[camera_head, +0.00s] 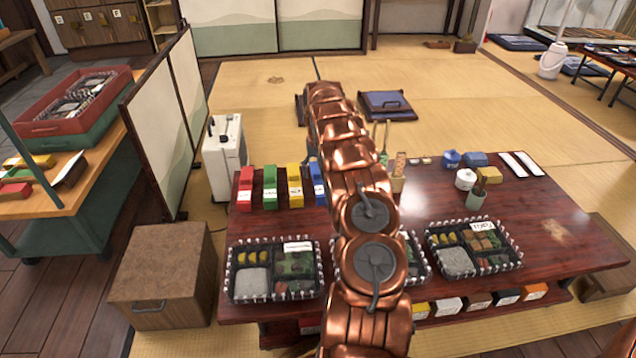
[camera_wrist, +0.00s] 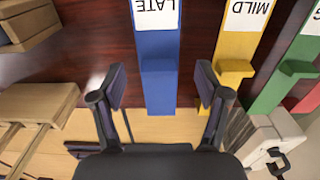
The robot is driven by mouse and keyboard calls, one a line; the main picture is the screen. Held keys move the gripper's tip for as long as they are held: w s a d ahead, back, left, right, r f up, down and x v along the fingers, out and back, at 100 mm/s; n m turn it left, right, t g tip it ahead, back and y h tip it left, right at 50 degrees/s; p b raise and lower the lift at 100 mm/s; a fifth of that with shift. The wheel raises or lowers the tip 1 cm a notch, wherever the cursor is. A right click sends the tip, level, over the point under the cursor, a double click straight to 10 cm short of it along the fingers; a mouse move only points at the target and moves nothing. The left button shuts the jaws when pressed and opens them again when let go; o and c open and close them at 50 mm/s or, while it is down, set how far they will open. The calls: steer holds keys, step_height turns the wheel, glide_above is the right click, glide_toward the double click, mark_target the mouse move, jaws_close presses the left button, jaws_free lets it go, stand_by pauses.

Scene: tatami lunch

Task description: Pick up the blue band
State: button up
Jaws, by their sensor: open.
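The blue band (camera_head: 318,184) lies at the far edge of the dark red low table, mostly hidden behind my arm in the head view. In the wrist view the blue band (camera_wrist: 157,50) runs down the middle, with a raised block and a white label reading "LATE" upside down. My gripper (camera_wrist: 162,84) is open, its two dark fingers apart on either side of the band's near end in the picture. Nothing is between the fingers in their grip; I cannot tell the height gap. My arm hides the gripper in the head view.
A yellow band (camera_wrist: 236,50) marked "MILD" lies close right of the blue one in the wrist view, near the right finger. A green band (camera_head: 270,186) and a red band (camera_head: 246,188) follow. Bento trays (camera_head: 229,285) line the table's front. A white machine (camera_head: 224,158) stands left.

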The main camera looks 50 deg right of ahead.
step_height(320, 180, down, 3)
steer(key=shift+r+b, duration=0.1)
steer(key=shift+b, duration=0.25)
steer(key=c, duration=0.9)
steer(key=shift+o, duration=0.2)
